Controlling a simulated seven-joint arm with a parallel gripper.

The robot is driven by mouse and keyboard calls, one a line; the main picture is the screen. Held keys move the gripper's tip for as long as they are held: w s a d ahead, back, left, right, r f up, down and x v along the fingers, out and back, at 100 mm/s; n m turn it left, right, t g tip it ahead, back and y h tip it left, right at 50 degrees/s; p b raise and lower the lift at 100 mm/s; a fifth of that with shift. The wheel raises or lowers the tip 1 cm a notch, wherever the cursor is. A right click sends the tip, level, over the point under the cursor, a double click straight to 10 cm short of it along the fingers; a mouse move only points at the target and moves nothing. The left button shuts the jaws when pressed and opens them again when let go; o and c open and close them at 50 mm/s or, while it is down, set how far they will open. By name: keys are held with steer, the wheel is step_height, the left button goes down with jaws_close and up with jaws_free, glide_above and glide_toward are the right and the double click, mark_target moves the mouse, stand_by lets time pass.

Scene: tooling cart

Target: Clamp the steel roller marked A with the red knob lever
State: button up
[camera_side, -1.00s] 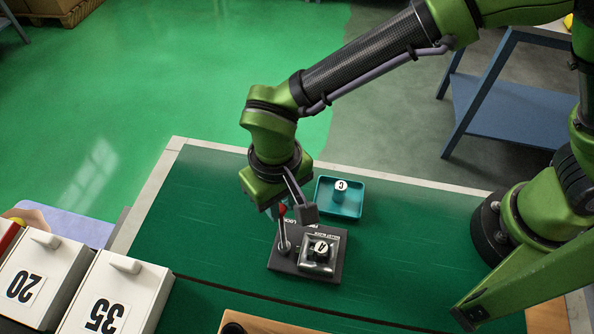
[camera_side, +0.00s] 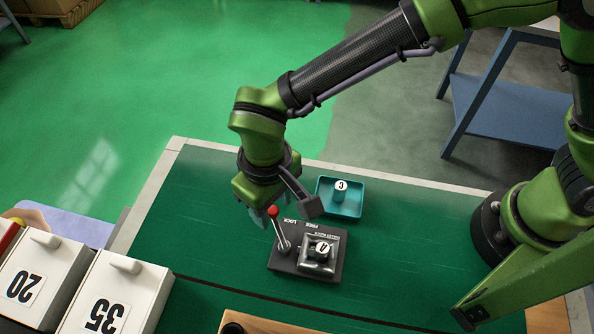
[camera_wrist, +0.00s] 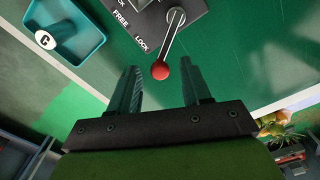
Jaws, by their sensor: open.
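The steel roller marked A (camera_side: 323,248) sits in the square metal holder (camera_side: 318,267) of the dark clamp block (camera_side: 290,266). In the wrist view the red knob (camera_wrist: 160,70) lies just beside the word LOCK. My gripper (camera_side: 258,216) is open and empty, just left of the knob in the side view. In the wrist view the knob appears between the fingertips; I cannot tell if either touches it. Roller A is outside the wrist view.
A teal tray (camera_side: 325,196) holding a roller marked C (camera_side: 341,187) stands behind the block. White boxes marked 20 (camera_side: 50,262) and 35 (camera_side: 135,288) stand at the left. A wooden board (camera_side: 265,324) lies in front. The green tabletop is clear right of the block.

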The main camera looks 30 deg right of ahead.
mark_target(277, 209)
step_height(277, 209, up, 17)
stand_by(0.4)
steer(key=s+d+r+m+t+y, duration=0.1)
steer(key=d+m+t, duration=0.2)
steer(key=d, duration=1.3)
steer(key=s+d+m+t+y, duration=0.1)
steer(key=d+m+t, duration=0.3)
steer(key=d, duration=1.3)
steer(key=shift+s+r+m, duration=0.35)
steer(key=shift+s+m, duration=0.05)
steer(key=shift+s, duration=0.2)
